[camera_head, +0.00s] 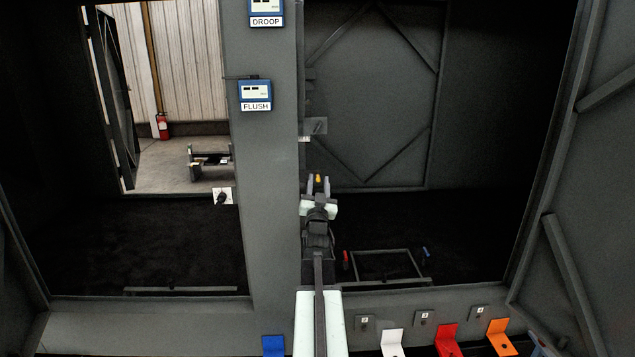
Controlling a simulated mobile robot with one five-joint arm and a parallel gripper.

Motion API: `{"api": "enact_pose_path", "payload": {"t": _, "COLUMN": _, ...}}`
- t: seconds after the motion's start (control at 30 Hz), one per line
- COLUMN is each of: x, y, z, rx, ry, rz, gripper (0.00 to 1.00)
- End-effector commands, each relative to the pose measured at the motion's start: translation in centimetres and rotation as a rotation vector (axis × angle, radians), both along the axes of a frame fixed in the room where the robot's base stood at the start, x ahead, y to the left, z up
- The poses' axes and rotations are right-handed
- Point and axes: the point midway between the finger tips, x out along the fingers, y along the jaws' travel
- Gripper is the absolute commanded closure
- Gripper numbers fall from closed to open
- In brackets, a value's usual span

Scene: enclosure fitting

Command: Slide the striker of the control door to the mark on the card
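A grey plate-like fitting (315,126), which looks like the striker, sits on the right edge of the central post. A small pale marked strip (304,139) shows just below it; its marks are too small to read. A white card (222,196) with a dark round knob is at the post's left edge; I cannot tell if it is the task's card. My gripper (318,183) is below the fitting and apart from it. Its fingers look spread, with a small yellow-orange spot showing between them. I cannot tell what that spot belongs to.
The post (265,160) carries blue gauges labelled DROOP (266,10) and FLUSH (255,92). A braced dark door panel (385,95) stands behind right. Coloured brackets, including red (447,340) and orange (500,337), line the front sill. A low frame (385,265) lies on the dark floor.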

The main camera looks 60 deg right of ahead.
Motion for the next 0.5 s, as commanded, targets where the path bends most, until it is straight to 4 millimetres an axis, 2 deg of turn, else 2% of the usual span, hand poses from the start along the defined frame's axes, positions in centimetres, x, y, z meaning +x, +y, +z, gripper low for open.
{"api": "enact_pose_path", "payload": {"t": 0.07, "x": -0.02, "y": 0.06, "z": -0.06, "rx": 0.000, "ry": 0.000, "rz": 0.000, "gripper": 0.64}}
{"api": "enact_pose_path", "payload": {"t": 0.17, "x": 0.00, "y": 0.08, "z": -0.06, "rx": 0.000, "ry": 0.000, "rz": 0.000, "gripper": 0.86}}
{"api": "enact_pose_path", "payload": {"t": 0.2, "x": 0.00, "y": 0.09, "z": -0.06, "rx": 0.000, "ry": 0.000, "rz": 0.000, "gripper": 0.97}}
{"api": "enact_pose_path", "payload": {"t": 0.23, "x": 0.00, "y": 0.09, "z": -0.06, "rx": 0.000, "ry": 0.000, "rz": 0.000, "gripper": 1.00}}
{"api": "enact_pose_path", "payload": {"t": 0.5, "x": 0.01, "y": 0.10, "z": -0.09, "rx": 0.001, "ry": 0.000, "rz": 0.001, "gripper": 1.00}}
